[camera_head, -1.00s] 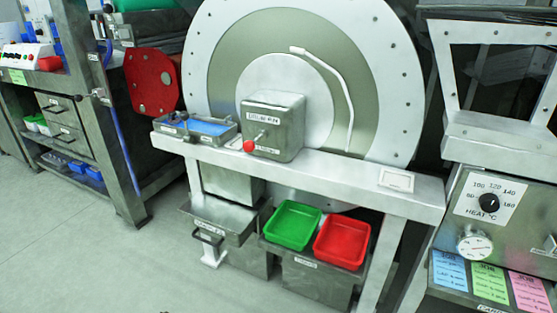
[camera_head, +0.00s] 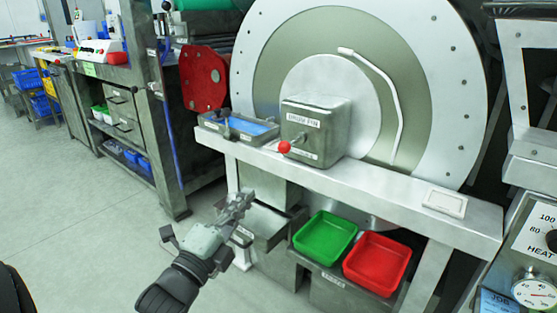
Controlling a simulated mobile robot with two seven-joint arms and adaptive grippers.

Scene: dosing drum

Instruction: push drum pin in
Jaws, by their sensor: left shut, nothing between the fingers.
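The drum pin (camera_head: 285,147) has a red ball knob and sticks out of the front of a grey metal box labelled "DRUM PIN" (camera_head: 325,133). The box stands on the pale frame beam in front of the large round drum (camera_head: 425,75). My left gripper (camera_head: 244,197) is below and left of the knob, in front of the beam, apart from the pin. It is shut and empty. My right gripper is not in view.
A small tray with a blue inside (camera_head: 238,126) sits on the beam left of the box. Below are a green tray (camera_head: 325,238), a red tray (camera_head: 378,262) and a metal drawer (camera_head: 268,222). A heater panel (camera_head: 535,240) stands at right.

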